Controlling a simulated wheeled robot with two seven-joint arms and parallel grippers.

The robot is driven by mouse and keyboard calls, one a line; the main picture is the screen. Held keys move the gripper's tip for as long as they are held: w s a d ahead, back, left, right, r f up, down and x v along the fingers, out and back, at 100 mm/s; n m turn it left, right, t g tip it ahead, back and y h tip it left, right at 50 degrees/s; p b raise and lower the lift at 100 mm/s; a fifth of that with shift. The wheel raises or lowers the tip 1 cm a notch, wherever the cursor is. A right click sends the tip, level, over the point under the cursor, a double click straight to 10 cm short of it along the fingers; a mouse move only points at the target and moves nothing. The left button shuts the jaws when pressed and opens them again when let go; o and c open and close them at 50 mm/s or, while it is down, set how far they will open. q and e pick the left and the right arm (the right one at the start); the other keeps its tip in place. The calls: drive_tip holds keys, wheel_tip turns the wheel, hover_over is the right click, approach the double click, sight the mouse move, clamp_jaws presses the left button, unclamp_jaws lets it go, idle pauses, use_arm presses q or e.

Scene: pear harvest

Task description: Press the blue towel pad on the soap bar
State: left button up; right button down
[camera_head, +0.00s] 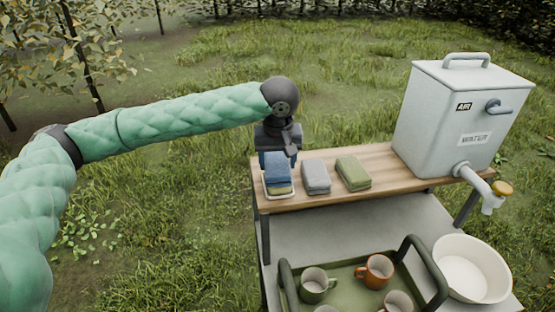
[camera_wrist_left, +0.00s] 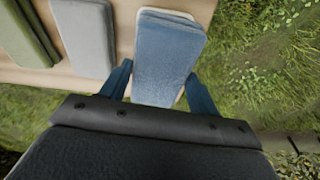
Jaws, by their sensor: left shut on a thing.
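My left gripper (camera_head: 279,158) is at the left end of the wooden shelf. It is shut on the blue towel pad (camera_head: 278,172), with a finger on each side of it. The pad also fills the middle of the left wrist view (camera_wrist_left: 167,58). Under the pad, a yellowish edge that looks like the soap bar (camera_head: 280,190) shows in a pale dish (camera_head: 266,196). The pad is over the bar; whether they touch I cannot tell. Most of the bar is hidden by the pad. My right gripper is in neither view.
A grey folded towel (camera_head: 316,176) and a green one (camera_head: 353,172) lie to the right on the wooden shelf (camera_head: 385,160). A water tank (camera_head: 450,120) with a tap stands at the right end. Below are a white basin (camera_head: 470,270) and a green tray with several mugs (camera_head: 375,271).

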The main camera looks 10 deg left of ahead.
use_arm(q)
drive_tip(key=shift+f, duration=0.35)
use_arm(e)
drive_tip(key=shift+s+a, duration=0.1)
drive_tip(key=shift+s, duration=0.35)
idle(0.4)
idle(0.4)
use_arm(q)
drive_tip(key=shift+s+f+p, duration=0.1)
drive_tip(key=shift+f+p, duration=0.05)
drive_tip(key=shift+p, duration=0.4)
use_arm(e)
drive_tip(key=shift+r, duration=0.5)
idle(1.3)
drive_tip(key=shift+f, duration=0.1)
